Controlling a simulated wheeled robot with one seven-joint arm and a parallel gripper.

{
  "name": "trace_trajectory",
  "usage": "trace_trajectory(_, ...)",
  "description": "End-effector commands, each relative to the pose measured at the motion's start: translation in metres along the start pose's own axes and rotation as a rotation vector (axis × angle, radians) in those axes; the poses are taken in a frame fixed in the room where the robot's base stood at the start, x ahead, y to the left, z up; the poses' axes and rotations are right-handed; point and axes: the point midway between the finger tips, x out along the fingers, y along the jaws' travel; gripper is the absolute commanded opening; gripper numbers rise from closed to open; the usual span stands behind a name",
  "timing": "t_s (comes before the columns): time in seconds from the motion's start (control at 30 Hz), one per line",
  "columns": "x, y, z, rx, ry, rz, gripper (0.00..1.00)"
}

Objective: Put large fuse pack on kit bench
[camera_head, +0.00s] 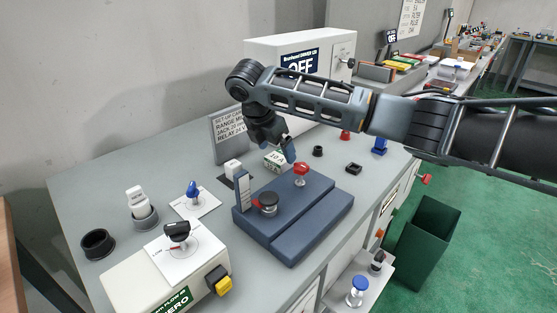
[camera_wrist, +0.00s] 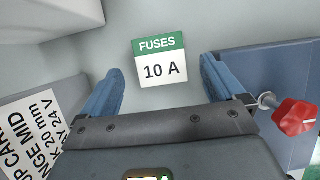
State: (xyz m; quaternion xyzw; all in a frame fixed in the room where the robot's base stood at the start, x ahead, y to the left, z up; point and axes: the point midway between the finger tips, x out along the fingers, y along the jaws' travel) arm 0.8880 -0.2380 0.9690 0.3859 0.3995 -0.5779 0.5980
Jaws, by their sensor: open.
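A white and green fuse pack marked "FUSES 10 A" (camera_wrist: 159,60) lies on the grey bench top, between and ahead of my finger tips in the wrist view. It also shows in the head view (camera_head: 273,161), partly covered by my gripper. My gripper (camera_head: 284,147) is open and empty, pointing down just above the pack; the blue fingers (camera_wrist: 160,85) stand either side of it, apart from it. I cannot tell from a label which surface is the kit bench; a long bench with several items (camera_head: 463,68) stands at the back right.
A blue fixture block (camera_head: 310,222) with a red knob (camera_wrist: 297,117) stands close to my gripper's right finger. A setup card (camera_head: 229,134) and a white machine box (camera_head: 265,52) stand behind. A green bin (camera_head: 422,240) stands on the green floor at right.

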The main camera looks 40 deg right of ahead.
Motion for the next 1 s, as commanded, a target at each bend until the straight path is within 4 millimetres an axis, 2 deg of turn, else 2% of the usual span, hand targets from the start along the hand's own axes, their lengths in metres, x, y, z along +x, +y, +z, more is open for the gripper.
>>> trace_trajectory(0.2,0.028,-0.001,-0.001,0.001,0.0,-0.002,0.96)
trace_trajectory(0.5,0.034,0.0,-0.001,0.0,0.0,0.0,0.96)
trace_trajectory(1.0,0.033,0.0,-0.001,0.0,0.0,0.0,0.49)
